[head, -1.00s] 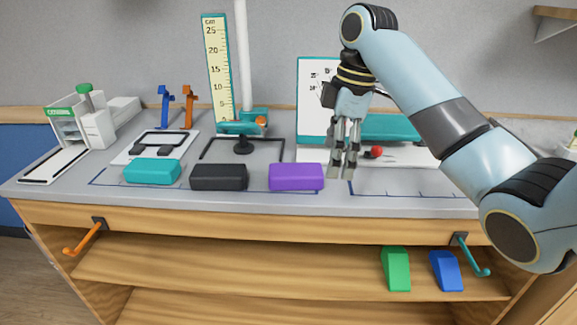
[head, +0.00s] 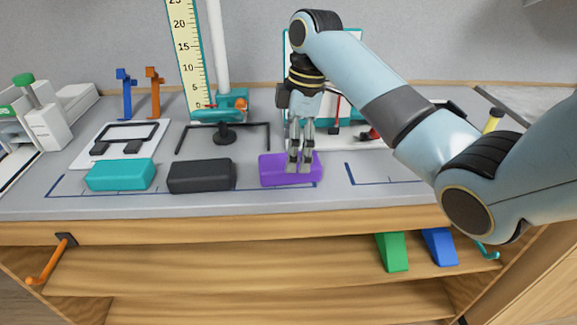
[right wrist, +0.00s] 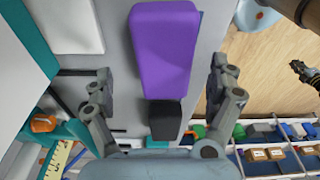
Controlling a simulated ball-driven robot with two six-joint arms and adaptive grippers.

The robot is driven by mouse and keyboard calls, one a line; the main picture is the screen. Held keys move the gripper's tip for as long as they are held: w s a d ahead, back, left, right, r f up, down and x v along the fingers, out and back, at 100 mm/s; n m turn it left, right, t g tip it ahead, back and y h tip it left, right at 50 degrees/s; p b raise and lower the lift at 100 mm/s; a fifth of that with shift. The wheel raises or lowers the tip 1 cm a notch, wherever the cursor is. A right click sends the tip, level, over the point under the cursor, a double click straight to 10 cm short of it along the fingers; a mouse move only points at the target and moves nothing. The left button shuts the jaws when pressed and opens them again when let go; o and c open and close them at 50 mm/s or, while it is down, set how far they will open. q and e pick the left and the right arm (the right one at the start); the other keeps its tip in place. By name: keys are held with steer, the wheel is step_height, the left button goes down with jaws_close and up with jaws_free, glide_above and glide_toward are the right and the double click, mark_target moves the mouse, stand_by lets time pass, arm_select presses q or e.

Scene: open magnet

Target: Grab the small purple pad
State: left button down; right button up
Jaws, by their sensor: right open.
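The small purple pad (head: 272,168) is a rounded block lying at the front of the grey bench, right of a black pad (head: 201,176) and a teal pad (head: 121,175). My right gripper (head: 299,169) points down over the right part of the purple pad and hides some of it. In the right wrist view the purple pad (right wrist: 163,50) lies between the two spread fingers of the open gripper (right wrist: 160,68), with a gap on each side. The black pad (right wrist: 165,119) shows beyond its end. Whether the fingertips reach down beside the pad is unclear.
A ruler (head: 187,62) and a white post (head: 213,45) stand behind the pads. Orange and blue hooks (head: 153,93) stand at the back left. Green (head: 392,252) and blue (head: 439,247) wedges lie on the shelf below. The bench right of the purple pad is clear.

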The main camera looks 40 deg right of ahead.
steer(key=f, duration=0.2)
steer(key=a+f, duration=0.1)
steer(key=f, duration=0.1)
steer(key=c, duration=0.4)
arm_select(q)
steer(key=shift+w+r, duration=0.15)
steer(key=shift+w, duration=0.65)
arm_select(e)
steer(key=c, duration=0.8)
